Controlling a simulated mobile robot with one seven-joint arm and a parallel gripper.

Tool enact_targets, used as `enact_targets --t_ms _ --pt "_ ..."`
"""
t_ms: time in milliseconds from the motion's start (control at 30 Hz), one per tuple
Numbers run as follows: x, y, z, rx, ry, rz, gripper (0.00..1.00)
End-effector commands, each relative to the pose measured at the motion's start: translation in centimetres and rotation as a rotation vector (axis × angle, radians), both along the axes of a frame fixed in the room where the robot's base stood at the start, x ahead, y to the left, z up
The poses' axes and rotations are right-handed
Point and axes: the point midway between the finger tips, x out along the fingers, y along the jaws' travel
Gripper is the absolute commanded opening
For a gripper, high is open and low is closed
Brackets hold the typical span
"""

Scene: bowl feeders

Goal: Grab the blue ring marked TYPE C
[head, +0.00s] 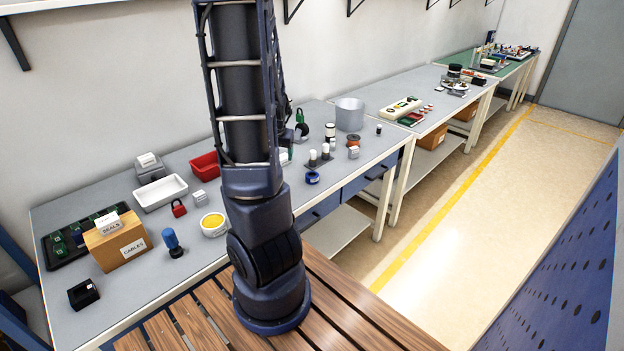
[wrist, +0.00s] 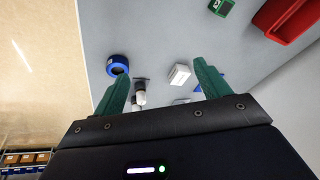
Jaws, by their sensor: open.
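A small blue ring (head: 312,177) with a dark centre lies on the grey workbench in the head view, just right of my arm. It also shows in the wrist view (wrist: 118,66), just beyond the tip of the left finger and apart from it. I cannot read its marking in either view. My gripper (wrist: 162,71) has two green fingers spread wide, with nothing held between them. In the head view my gripper is mostly hidden behind my arm.
White-capped posts (head: 325,151) stand close behind the ring, and a white box (wrist: 179,75) shows nearby. A red bin (head: 205,165), a white tray (head: 160,192) and a yellow-topped round item (head: 213,224) are left of my arm. The bench's front edge is near the ring.

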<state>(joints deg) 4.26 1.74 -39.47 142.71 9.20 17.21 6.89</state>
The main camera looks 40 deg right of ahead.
Motion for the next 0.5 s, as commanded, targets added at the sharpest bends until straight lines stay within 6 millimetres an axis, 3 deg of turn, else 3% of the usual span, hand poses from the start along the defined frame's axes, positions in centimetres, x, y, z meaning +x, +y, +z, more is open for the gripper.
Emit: enact_targets --t_ms 200,333,500 --pt "-3.0 -5.5 -3.0 -0.074 0.047 -0.158 0.75" --pt "-4.3 -7.4 -3.8 -0.107 0.062 -0.209 0.75" --pt "-4.9 -8.3 -4.1 -0.123 0.067 -0.233 0.75"
